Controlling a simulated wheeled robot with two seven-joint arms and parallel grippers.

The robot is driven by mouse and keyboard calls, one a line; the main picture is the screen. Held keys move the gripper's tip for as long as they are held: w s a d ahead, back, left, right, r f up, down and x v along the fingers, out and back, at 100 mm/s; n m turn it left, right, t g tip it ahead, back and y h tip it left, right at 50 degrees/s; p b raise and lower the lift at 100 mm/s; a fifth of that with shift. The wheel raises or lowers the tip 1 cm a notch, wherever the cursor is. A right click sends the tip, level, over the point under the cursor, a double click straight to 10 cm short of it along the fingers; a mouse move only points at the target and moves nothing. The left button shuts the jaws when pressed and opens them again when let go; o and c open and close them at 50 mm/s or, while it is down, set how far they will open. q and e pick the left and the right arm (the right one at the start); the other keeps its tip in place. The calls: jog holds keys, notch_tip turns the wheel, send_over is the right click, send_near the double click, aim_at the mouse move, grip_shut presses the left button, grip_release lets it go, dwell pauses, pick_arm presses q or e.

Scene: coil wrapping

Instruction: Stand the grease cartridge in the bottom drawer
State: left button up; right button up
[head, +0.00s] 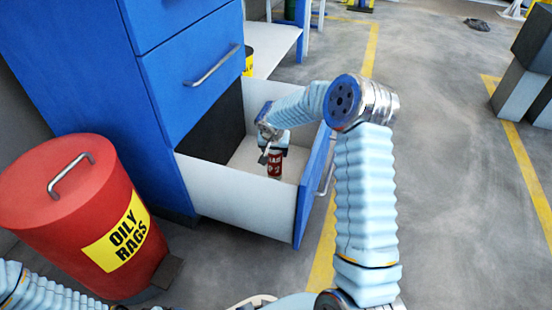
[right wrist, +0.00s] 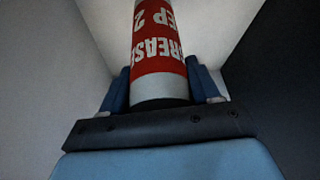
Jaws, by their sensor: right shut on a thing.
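The grease cartridge (head: 274,165), a cylinder with a red label reading GREASE EP 2, is inside the open bottom drawer (head: 235,198). It looks roughly upright in the head view. My right gripper (head: 270,143) reaches down into the drawer and is shut on the cartridge. In the right wrist view the cartridge (right wrist: 157,45) sits between the two blue fingers (right wrist: 160,90), its label upside down. The near drawer wall comes up to the cartridge's foot, so I cannot tell whether it touches the drawer floor. My left gripper is out of view; only part of that arm shows.
The blue cabinet (head: 95,60) has a closed drawer (head: 195,85) above the open one. A red OILY RAGS bin (head: 70,215) stands at the left. A white bench shelf (head: 275,45) is behind the drawer.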

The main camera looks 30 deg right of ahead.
jog(key=shift+s+b+x, duration=0.15)
jog(key=shift+b+x, duration=0.1)
jog(key=shift+x, duration=0.9)
jog(key=shift+s+b+x, duration=0.1)
jog(key=shift+b+x, duration=0.1)
jog(key=shift+x, duration=1)
jog(key=shift+f, duration=0.2)
jog(key=o, duration=1.4)
jog(key=shift+o, duration=0.2)
jog(key=shift+r, duration=0.1)
jog(key=shift+r, duration=0.3)
jog(key=p+v, duration=0.2)
jog(key=v, duration=0.9)
jog(key=shift+s+a+r, duration=0.15)
jog(key=shift+s+r, duration=0.05)
